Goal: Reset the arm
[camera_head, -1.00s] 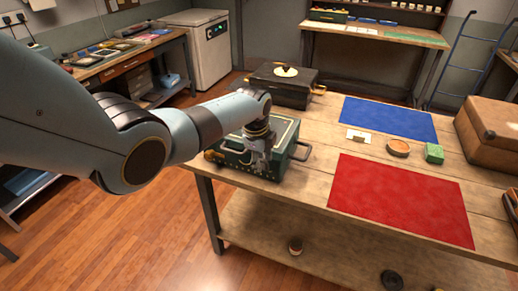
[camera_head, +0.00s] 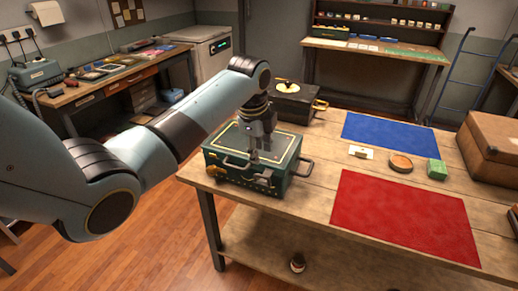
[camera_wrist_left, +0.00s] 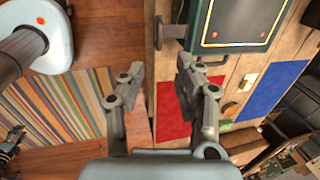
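My left gripper (camera_head: 265,158) points down over the dark green case (camera_head: 225,170) at the left end of the workbench. In the left wrist view its two fingers (camera_wrist_left: 158,82) are spread apart with nothing between them. The green case (camera_wrist_left: 236,40) shows there at the top, beyond the fingertips, with a side handle (camera_wrist_left: 171,29). The gripper looks clear of the case in that view. The gripper and arm hide part of the lid in the head view.
On the workbench (camera_head: 318,190) lie a blue mat (camera_head: 390,134), a red mat (camera_head: 405,217), a small white card piece (camera_head: 361,152), a round tin (camera_head: 401,162) and a green box (camera_head: 437,169). A black case (camera_head: 295,103) stands behind, a brown case (camera_head: 492,150) at right.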

